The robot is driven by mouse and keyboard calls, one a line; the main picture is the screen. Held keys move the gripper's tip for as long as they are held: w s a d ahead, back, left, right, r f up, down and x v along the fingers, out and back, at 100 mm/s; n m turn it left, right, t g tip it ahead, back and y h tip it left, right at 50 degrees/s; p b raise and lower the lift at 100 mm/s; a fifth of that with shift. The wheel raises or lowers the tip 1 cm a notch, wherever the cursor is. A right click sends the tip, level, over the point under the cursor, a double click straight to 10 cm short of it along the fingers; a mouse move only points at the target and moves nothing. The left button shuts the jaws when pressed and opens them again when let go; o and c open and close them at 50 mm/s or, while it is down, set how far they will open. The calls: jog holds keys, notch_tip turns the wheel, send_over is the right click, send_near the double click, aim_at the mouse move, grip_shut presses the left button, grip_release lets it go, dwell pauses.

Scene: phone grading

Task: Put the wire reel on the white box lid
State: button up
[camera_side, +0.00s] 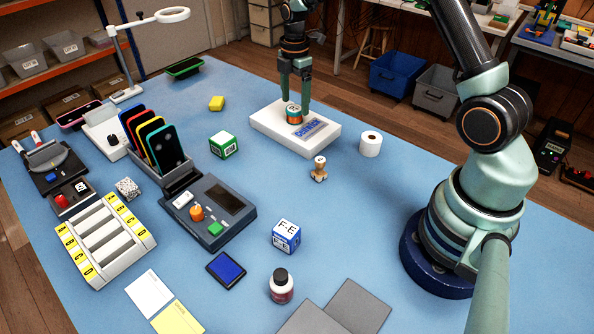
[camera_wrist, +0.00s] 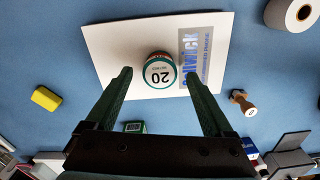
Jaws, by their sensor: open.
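The white box lid (camera_side: 270,128) lies flat on the blue table at the back; it also shows in the wrist view (camera_wrist: 112,45). The wire reel (camera_side: 293,114), orange and green with a round white "20" label, rests on the lid beside its printed blue lettering. The reel (camera_wrist: 160,74) stands upright, label up. My gripper (camera_side: 295,99) is open, pointing down at the reel. In the wrist view, its fingertips (camera_wrist: 159,75) are on either side of the reel, with gaps. I cannot tell how far down they reach beside it.
A white paper roll (camera_side: 370,144) and a wooden stamp (camera_side: 319,169) stand right of and in front of the lid. A green-and-white cube (camera_side: 223,145) and a yellow block (camera_side: 217,103) lie to its left. A phone rack (camera_side: 160,155) and a grey device (camera_side: 209,212) are further left.

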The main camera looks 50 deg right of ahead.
aim_at(295, 108)
notch_tip(295, 108, up, 9)
jog(key=s+a+r+m+t, duration=0.3)
jog(key=s+a+r+m, duration=0.4)
jog(key=s+r, duration=0.15)
jog(key=s+a+m+t, duration=0.2)
jog(key=s+a+m, duration=0.2)
jog(key=s+m, duration=0.4)
jog(key=shift+s+m+t, duration=0.3)
jog(key=shift+s+m, duration=0.1)
jog(key=shift+s, duration=0.55)
